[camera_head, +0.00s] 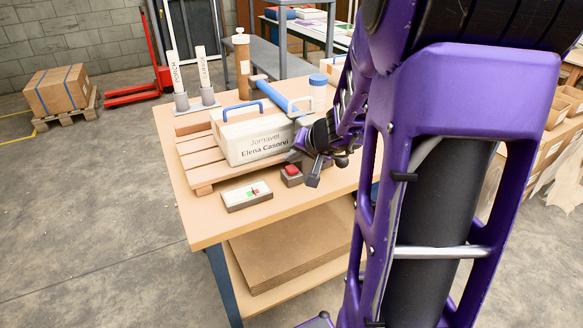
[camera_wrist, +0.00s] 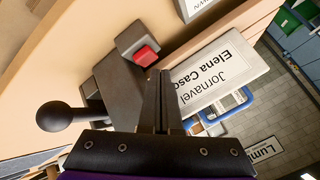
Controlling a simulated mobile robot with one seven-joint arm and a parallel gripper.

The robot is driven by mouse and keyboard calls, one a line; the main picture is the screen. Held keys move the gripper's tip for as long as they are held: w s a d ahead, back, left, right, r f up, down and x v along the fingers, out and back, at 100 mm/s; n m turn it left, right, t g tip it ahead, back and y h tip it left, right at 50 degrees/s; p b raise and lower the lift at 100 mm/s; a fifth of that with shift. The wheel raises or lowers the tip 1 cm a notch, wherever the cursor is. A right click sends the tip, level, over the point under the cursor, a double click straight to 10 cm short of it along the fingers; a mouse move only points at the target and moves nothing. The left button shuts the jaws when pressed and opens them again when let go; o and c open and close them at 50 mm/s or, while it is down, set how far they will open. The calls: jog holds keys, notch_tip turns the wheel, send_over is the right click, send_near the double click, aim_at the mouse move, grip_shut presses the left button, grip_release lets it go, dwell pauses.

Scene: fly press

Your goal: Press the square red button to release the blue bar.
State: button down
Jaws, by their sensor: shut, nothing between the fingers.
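The square red button (camera_head: 291,169) sits on a small grey block at the table's front, right of the middle. It also shows in the wrist view (camera_wrist: 146,54), just beyond my fingertips. My gripper (camera_head: 314,174) is shut and empty, close beside the button on its right. In the wrist view my fingers (camera_wrist: 157,78) are together; I cannot tell whether they touch the button. The blue bar (camera_head: 272,95) lies slanted above the back of a white box. Part of the box's right side is hidden by my arm.
The white lettered box (camera_head: 250,137) with a blue handle stands on a wooden slatted base (camera_head: 192,160). A small panel with green and red marks (camera_head: 247,196) lies left of the button. Two labelled upright posts (camera_head: 204,75) stand behind. A dark ball (camera_wrist: 60,116) on a stalk shows in the wrist view.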

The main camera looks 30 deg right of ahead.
aim_at(293, 171)
jog(key=shift+f, duration=0.4)
jog(key=shift+f, duration=0.55)
dwell(0.5)
jog(key=shift+r, duration=0.1)
jog(key=shift+r+p, duration=0.55)
jog(key=shift+r, duration=0.3)
jog(key=shift+r+p, duration=1.75)
jog(key=shift+r, duration=0.8)
